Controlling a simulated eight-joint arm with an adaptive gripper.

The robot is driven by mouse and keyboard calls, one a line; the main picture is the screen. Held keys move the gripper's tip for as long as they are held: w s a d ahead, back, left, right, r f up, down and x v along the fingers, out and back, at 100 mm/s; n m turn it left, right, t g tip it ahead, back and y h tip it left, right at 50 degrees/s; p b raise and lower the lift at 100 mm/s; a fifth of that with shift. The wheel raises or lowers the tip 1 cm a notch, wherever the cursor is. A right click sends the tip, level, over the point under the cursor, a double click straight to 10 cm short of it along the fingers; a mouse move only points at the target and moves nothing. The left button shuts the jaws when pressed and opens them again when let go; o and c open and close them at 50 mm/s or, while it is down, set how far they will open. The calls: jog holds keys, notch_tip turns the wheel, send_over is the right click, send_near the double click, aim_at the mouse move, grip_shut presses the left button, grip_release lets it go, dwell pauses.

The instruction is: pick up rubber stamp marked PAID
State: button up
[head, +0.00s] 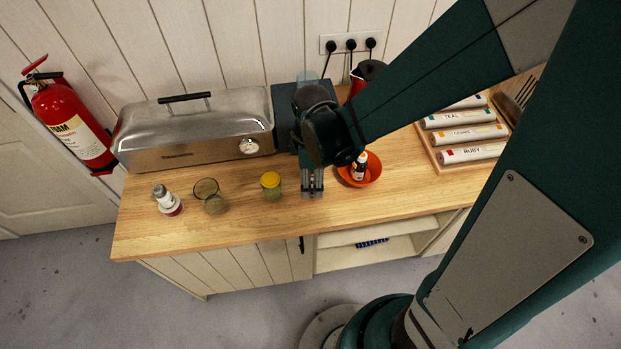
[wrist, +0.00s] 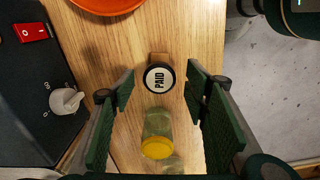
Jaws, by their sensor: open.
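The rubber stamp marked PAID (wrist: 159,78) stands on the wooden counter, with its round white label and black rim facing up to the wrist camera. A tan part of it shows just beyond the label. My gripper (wrist: 161,80) is open, with one green finger to each side of the stamp in the picture and clear gaps between. I cannot tell how high the fingertips are above it. In the head view my gripper (head: 312,190) points down at the counter and hides the stamp.
A yellow-lidded jar (head: 271,186) stands left of my gripper, an orange bowl (head: 374,172) with a small bottle (head: 359,166) right. A dark machine (wrist: 45,100) is close behind. Farther left are an open glass (head: 208,195) and a white-topped object (head: 167,201).

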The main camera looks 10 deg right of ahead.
aim_at(312, 183)
jog(key=shift+f, duration=1.55)
jog(key=c, duration=1)
